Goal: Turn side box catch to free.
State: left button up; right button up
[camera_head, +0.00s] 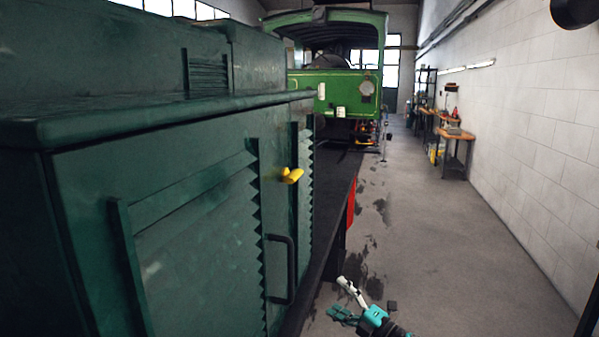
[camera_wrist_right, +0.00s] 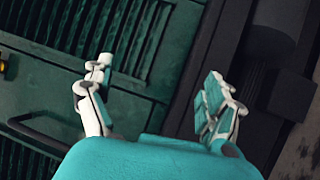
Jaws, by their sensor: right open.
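The side box catch (camera_head: 291,175) is a small yellow lever on the dark green side box (camera_head: 192,190), beside the edge of a louvred panel. It points to the right and slightly upward in the head view. A bit of yellow, likely the catch, shows at the left edge of the right wrist view (camera_wrist_right: 3,66). My right gripper (camera_head: 344,300) is open and empty, below and to the right of the catch, apart from it. In the right wrist view its two fingers (camera_wrist_right: 158,72) are spread over the green louvres. My left gripper is not in view.
A black bar handle (camera_head: 290,270) sticks out below the catch and also shows in the right wrist view (camera_wrist_right: 38,138). A dark running board (camera_head: 333,190) runs along the box. A green cab (camera_head: 340,80) stands beyond. The floor aisle (camera_head: 440,240) at right is clear; wooden benches (camera_head: 456,136) line the wall.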

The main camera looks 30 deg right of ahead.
jog(key=s+r+n+g+y, duration=0.15)
jog(key=r+n+y, duration=0.35)
jog(key=r, duration=0.6)
jog(key=s+r+n+y, duration=0.2)
jog(key=r+n, duration=0.6)
jog(key=r, duration=0.3)
jog(key=n+g+p, duration=0.1)
jog(key=n+g, duration=0.3)
jog(key=n, duration=0.7)
send_near(300, 174)
jog(key=shift+g, duration=0.25)
jog(key=p+x, duration=0.4)
jog(key=x, duration=0.1)
jog(key=p+x, duration=0.2)
jog(key=x, duration=0.1)
jog(key=shift+w+a+r+p, duration=0.1)
jog(key=shift+r+p, duration=0.15)
jog(key=shift+p, duration=0.15)
jog(key=shift+w+a+f, duration=0.1)
jog(key=shift+w+a, duration=0.3)
jog(key=shift+w, duration=0.05)
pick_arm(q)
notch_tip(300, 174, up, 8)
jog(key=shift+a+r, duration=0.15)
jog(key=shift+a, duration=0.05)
pick_arm(e)
jog(key=c, duration=1.2)
